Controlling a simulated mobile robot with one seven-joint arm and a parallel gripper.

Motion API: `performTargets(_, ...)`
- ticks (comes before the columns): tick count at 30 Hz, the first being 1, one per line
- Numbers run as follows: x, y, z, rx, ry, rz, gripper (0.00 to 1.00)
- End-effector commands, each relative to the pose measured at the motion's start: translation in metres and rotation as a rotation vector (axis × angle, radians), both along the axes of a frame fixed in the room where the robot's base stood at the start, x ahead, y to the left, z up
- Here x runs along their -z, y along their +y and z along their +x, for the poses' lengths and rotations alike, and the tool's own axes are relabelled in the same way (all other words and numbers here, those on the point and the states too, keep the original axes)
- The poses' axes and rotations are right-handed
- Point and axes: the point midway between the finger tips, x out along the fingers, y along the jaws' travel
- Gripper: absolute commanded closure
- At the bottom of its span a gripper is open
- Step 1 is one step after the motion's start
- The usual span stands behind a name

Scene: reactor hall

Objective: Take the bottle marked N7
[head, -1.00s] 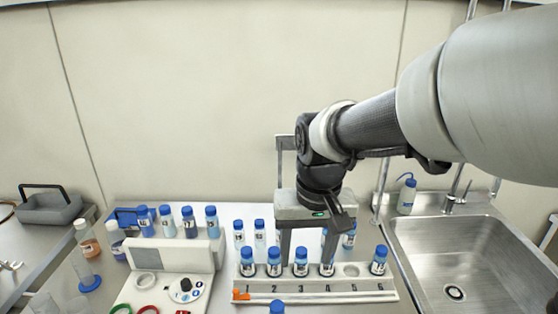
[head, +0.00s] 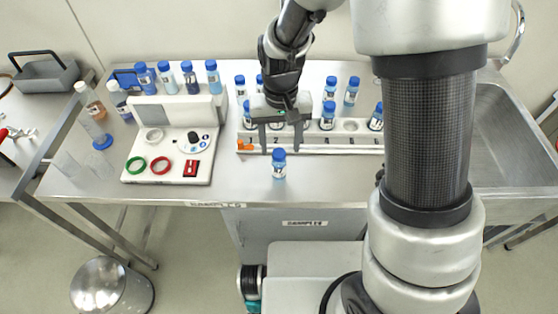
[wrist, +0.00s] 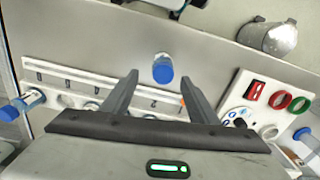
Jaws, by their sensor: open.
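Several small bottles with blue caps are in view, and none of their labels is clear enough for me to tell which is N7. One bottle (head: 279,163) stands upright and alone on the steel table in front of the numbered rack (head: 320,142). My gripper (head: 281,150) is open and empty, pointing down, with its fingers over the rack's front edge, close to this bottle. In the wrist view the lone bottle's blue cap (wrist: 163,71) shows just beyond the gap between the fingertips (wrist: 159,78). Other bottles sit in the rack, partly hidden by my gripper.
More blue-capped bottles (head: 352,92) stand behind the rack. To the left is a white device (head: 170,140) with green and red rings, with bottles (head: 188,78) behind it. A sink (head: 505,125) is at the right. The table's front strip is mostly clear.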

Motion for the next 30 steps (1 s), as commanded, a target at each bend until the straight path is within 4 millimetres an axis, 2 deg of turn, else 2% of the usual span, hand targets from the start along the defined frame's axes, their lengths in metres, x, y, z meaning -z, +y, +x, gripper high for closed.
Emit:
performTargets(8, 0.021, 0.001, -0.003, 0.000, 0.003, 0.000, 0.46)
performTargets(15, 0.056, 0.003, -0.007, 0.000, 0.003, -0.001, 0.46)
performTargets(19, 0.063, 0.003, -0.006, -0.001, 0.000, 0.000, 0.46)
performTargets(25, 0.063, 0.004, -0.006, -0.001, -0.001, 0.000, 0.46)
performTargets(30, 0.063, 0.004, -0.006, 0.000, -0.001, 0.000, 0.75)
